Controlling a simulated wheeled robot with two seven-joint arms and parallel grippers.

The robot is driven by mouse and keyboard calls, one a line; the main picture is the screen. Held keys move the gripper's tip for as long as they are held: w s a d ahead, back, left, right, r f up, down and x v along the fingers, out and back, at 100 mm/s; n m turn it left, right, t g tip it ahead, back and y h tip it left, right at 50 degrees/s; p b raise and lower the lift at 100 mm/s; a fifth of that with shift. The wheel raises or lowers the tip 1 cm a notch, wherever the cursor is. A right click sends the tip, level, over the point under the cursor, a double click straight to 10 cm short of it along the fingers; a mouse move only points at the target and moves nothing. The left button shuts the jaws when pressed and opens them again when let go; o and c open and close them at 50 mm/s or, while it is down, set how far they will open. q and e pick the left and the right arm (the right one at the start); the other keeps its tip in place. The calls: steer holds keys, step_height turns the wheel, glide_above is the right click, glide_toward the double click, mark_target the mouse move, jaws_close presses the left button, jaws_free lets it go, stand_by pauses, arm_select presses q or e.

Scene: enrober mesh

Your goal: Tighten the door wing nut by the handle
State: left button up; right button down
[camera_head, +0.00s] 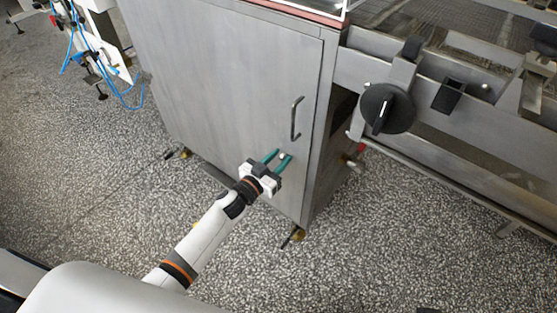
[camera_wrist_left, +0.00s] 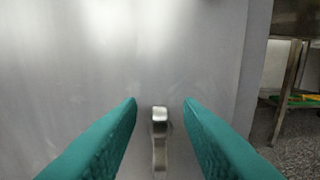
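The grey metal door (camera_head: 230,85) has a dark bar handle (camera_head: 295,118) near its right edge. A small pale piece (camera_head: 282,156), perhaps the wing nut, shows below the handle, between my left fingertips in the head view. My left gripper (camera_head: 279,155) is open, its two green fingers pointing at the door. In the left wrist view an upright shiny metal piece (camera_wrist_left: 159,128) shows between the fingers (camera_wrist_left: 160,100), with a gap on each side. I cannot tell whether this is the wing nut or the handle. My right gripper is not in view.
A black rotary knob (camera_head: 387,108) and metal rails stand right of the cabinet, with a mesh belt (camera_head: 440,22) behind. Blue hoses (camera_head: 75,40) hang from equipment at the upper left. The speckled floor (camera_head: 110,190) in front is largely clear.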

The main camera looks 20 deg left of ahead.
arm_select(q)
steer(key=shift+w, duration=0.1)
jaws_close()
